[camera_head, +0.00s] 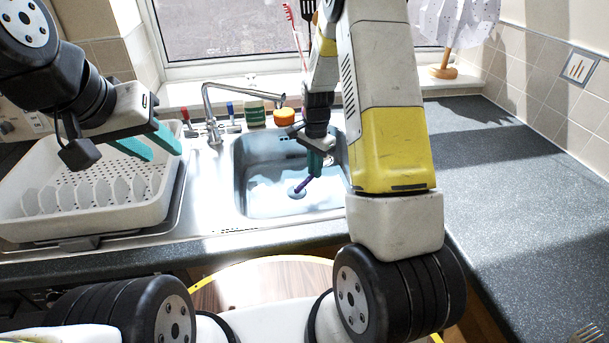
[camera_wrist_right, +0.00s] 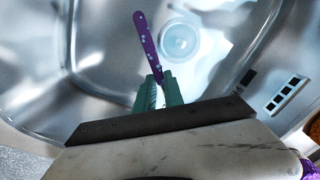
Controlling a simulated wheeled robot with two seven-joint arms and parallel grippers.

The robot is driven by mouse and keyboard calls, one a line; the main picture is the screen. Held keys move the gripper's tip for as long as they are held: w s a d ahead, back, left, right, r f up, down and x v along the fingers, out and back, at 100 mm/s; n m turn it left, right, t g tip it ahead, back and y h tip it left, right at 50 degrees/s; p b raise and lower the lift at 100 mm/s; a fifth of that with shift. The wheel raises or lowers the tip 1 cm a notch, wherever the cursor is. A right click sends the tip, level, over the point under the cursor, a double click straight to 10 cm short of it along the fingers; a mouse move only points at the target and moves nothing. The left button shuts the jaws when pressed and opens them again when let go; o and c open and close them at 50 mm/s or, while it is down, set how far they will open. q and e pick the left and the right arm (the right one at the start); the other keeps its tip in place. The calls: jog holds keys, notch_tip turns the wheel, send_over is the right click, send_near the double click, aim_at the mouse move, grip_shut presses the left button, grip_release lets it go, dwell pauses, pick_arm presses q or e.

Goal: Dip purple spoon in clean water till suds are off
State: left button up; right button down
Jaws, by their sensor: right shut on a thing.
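The purple spoon (camera_head: 303,186) is in my right gripper (camera_head: 315,163), low inside the sink basin (camera_head: 240,165), and slants down to the left. The right gripper's teal fingers (camera_wrist_right: 158,92) are shut on it. In the right wrist view the spoon (camera_wrist_right: 145,42) points away from the fingers, with several white spots on its purple surface. Pale, shiny water (camera_head: 265,196) shows in the basin; I cannot tell how deep the spoon's tip is. My left gripper (camera_head: 148,146) is open and empty above the dish rack, its two teal fingers apart.
A white dish rack (camera_head: 150,210) stands left of the basin. The tap (camera_head: 212,115), a green-labelled jar (camera_head: 254,112) and an orange-topped item (camera_head: 284,116) are behind it. A round drain (camera_wrist_right: 179,40) is on the basin floor. The right counter (camera_head: 500,190) is mostly clear.

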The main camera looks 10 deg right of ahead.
notch_tip(320, 180, up, 12)
dwell(1.1)
dwell(2.0)
notch_tip(320, 180, up, 4)
jog(key=shift+f, duration=0.1)
dwell(0.4)
jog(key=shift+s, duration=0.1)
